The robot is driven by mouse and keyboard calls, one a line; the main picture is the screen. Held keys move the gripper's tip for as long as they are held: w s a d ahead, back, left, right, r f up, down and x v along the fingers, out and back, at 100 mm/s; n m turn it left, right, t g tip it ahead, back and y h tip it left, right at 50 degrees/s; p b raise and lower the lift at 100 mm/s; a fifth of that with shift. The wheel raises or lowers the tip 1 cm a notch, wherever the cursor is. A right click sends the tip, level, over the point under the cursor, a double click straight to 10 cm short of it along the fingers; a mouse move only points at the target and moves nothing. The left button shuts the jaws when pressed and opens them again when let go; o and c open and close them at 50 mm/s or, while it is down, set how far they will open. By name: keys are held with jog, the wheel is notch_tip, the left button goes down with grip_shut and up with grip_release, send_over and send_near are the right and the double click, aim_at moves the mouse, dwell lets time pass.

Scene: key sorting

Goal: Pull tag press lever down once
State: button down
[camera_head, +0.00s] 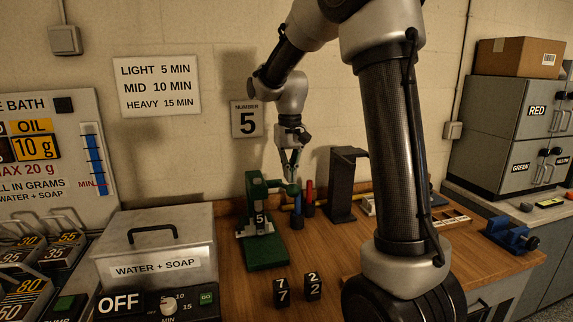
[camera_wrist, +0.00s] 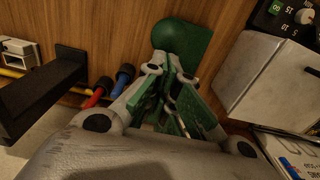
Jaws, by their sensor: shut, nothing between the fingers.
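The green tag press (camera_head: 264,253) stands on the wooden bench, with a tag marked 5 (camera_head: 260,219) at its front. Its lever ends in a round green knob (camera_head: 292,189) on the right, and the lever looks roughly level. My gripper (camera_head: 291,180) points down just above or against the knob, shut and empty. In the wrist view the fingertips (camera_wrist: 171,70) are close to the round green knob (camera_wrist: 182,38); I cannot tell whether they touch. Green press parts show between and behind the finger links, and much of the press is hidden there.
A metal WATER + SOAP bath (camera_head: 155,245) stands left of the press. Red and blue handled tools (camera_head: 309,195) and a black stand (camera_head: 344,185) are close on the right. Two black number blocks (camera_head: 282,291) lie in front. A blue vise (camera_head: 510,236) is far right.

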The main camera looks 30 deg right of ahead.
jog(key=shift+f, duration=1.5)
notch_tip(320, 180, up, 15)
dwell(0.8)
jog(key=shift+w, duration=0.1)
